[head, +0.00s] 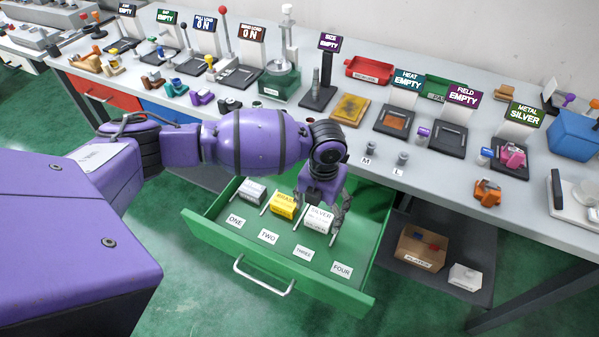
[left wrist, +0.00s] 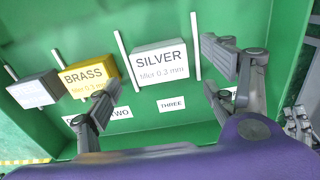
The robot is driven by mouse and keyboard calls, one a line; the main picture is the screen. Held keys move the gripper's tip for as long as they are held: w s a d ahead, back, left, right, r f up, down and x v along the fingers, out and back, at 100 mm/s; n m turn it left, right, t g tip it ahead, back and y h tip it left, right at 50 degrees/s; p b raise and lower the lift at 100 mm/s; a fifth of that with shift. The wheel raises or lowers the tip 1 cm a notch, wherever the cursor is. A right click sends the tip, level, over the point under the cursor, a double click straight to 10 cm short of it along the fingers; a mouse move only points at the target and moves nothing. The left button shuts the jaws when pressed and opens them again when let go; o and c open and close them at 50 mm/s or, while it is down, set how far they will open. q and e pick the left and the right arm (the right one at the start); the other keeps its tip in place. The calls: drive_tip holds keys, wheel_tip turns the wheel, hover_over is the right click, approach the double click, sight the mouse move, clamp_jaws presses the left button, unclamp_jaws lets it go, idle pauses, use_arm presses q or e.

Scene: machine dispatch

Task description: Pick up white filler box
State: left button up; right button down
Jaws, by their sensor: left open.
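The white filler box marked SILVER (head: 318,219) stands in the open green drawer, above the THREE label. In the left wrist view the white box (left wrist: 160,62) is upright between two thin white dividers. My left gripper (head: 328,203) is open and empty above it, pointing down into the drawer. In the left wrist view the left gripper (left wrist: 162,75) has one finger over the yellow box's right edge and the other right of the white box. Whether a finger touches anything cannot be told.
The yellow BRASS box (head: 283,206) and a dark grey box (head: 251,191) stand left of it in the drawer (head: 270,275). Slot FOUR looks empty. The workbench (head: 455,190) edge is behind. A cardboard box (head: 420,250) and another white box (head: 465,277) sit on the lower shelf.

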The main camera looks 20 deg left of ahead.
sight(320, 216)
use_arm(q)
drive_tip(key=shift+w+d+f, duration=0.1)
drive_tip(key=shift+w+f, duration=0.1)
drive_tip(key=shift+f, duration=1.65)
drive_tip(key=c, duration=1.3)
drive_tip(key=shift+o, duration=0.2)
